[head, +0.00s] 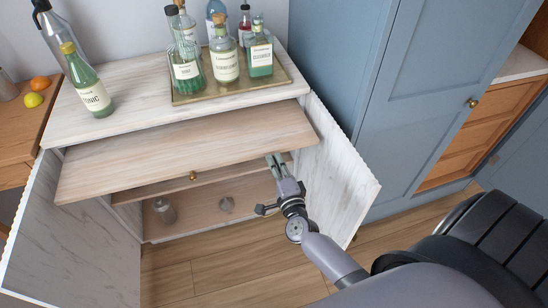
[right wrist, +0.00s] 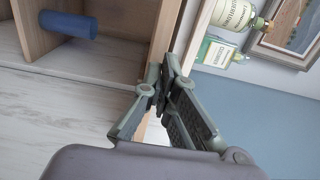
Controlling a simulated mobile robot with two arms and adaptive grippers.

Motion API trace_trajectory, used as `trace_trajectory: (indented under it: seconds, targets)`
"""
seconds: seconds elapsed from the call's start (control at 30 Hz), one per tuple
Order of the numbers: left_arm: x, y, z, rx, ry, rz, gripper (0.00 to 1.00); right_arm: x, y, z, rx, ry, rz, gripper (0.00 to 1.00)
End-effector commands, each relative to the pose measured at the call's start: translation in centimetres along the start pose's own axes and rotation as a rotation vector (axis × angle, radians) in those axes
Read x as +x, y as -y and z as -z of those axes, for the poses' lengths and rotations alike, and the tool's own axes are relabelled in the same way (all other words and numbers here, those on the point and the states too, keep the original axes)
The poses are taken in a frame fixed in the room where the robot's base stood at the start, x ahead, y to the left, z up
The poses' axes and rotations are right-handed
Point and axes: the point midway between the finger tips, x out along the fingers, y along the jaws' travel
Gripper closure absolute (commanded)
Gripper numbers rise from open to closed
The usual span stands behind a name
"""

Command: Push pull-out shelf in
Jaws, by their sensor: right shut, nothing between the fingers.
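The pull-out shelf (head: 185,148) is a light wooden board with a small brass knob (head: 193,176). It sticks well out from under the white marble-look top of an open cabinet. My right gripper (head: 273,159) is shut and empty at the shelf's front edge, near its right end. In the right wrist view, the shut fingers (right wrist: 163,82) lie close against the pale wooden edge (right wrist: 158,45). I cannot tell whether they touch it. My left gripper is not in view.
The cabinet doors stand open, left (head: 75,235) and right (head: 335,170). A tray (head: 190,98) with several bottles and a separate tonic bottle (head: 88,85) stand on the cabinet top (head: 125,108). A blue cupboard (head: 410,90) stands right. Floor in front is clear.

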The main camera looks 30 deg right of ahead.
Motion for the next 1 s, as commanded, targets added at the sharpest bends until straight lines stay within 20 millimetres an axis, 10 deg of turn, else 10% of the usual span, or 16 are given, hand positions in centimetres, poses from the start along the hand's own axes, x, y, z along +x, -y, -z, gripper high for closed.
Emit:
trace_trajectory:
  seconds: [0.67, 1.0]
  targets:
    - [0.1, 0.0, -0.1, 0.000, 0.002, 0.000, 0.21, 1.9, -0.1, -0.1, 0.000, 0.001, 0.001, 1.00]
    - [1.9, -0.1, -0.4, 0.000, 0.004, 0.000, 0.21, 9.7, -0.1, -0.1, 0.001, -0.001, 0.005, 1.00]
